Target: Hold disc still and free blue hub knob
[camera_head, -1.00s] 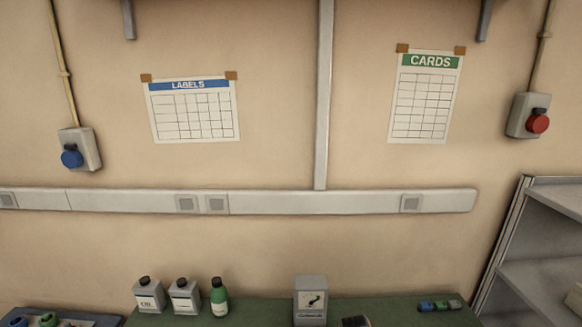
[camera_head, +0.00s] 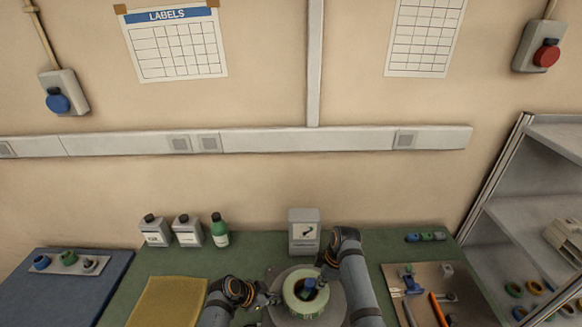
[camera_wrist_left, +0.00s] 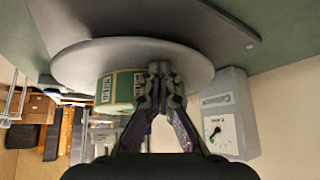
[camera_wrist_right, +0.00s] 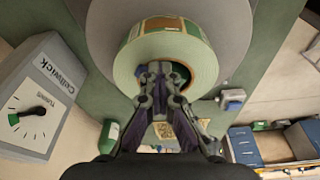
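A grey disc (camera_head: 336,309) lies on the green table, with a pale green-and-white tape reel (camera_head: 290,298) on it. The blue hub knob (camera_head: 309,284) shows in the reel's centre hole. My left gripper (camera_head: 264,298) is at the disc's left edge. In the left wrist view its fingertips (camera_wrist_left: 158,70) are together in front of the disc (camera_wrist_left: 80,65) and reel (camera_wrist_left: 118,90); whether they touch is unclear. My right gripper (camera_head: 324,274) reaches into the reel's hole. In the right wrist view its fingertips (camera_wrist_right: 160,74) are close together there and mostly hide the knob.
A grey box with a dial (camera_head: 304,232) stands behind the disc. Bottles (camera_head: 187,231) stand at the back left. A yellow mat (camera_head: 165,302) lies left of my left arm. A tool board (camera_head: 433,290) lies right of my right arm, and a grey shelf (camera_head: 530,225) stands at far right.

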